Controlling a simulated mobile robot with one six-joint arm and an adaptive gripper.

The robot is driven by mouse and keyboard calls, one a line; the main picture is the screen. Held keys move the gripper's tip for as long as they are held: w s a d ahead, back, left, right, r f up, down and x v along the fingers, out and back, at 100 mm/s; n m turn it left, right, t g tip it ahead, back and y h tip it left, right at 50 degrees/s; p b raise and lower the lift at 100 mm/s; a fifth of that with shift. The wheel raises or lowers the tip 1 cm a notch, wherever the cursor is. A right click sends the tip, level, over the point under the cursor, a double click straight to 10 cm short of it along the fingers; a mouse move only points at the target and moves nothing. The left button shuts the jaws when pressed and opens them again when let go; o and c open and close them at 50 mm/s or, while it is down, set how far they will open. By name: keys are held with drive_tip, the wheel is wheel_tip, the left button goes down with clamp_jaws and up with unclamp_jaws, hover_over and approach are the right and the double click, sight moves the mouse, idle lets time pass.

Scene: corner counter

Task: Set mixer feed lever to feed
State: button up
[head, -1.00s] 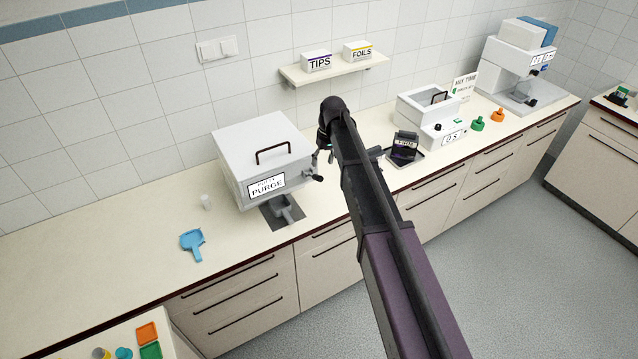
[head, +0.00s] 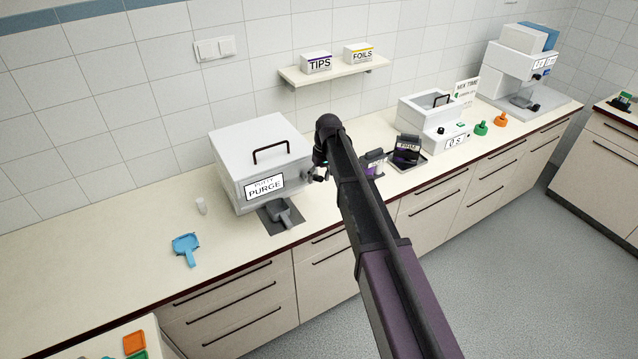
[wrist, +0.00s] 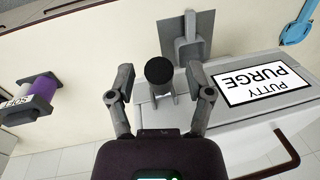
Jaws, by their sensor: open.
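The mixer (head: 225,150) is a white box with a black top handle on the counter. Its front label (head: 265,187) reads PUTTY PURGE, and the label also shows upside down in the wrist view (wrist: 264,86). The feed lever's round black knob (wrist: 159,71) stands out from the mixer's side in the wrist view. My gripper (wrist: 159,80) is open, with one finger on each side of the knob and visible gaps to both. In the head view my gripper (head: 321,174) is at the mixer's right side, and my arm and gripper largely hide the lever.
A grey spout and plate (head: 280,216) sit at the mixer's front. A purple-and-black holder (head: 373,163) and a black cartridge device on a tray (head: 408,150) stand to the right. A shelf (head: 333,73) hangs above.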

drive_tip(key=shift+f, duration=0.3)
clamp_jaws()
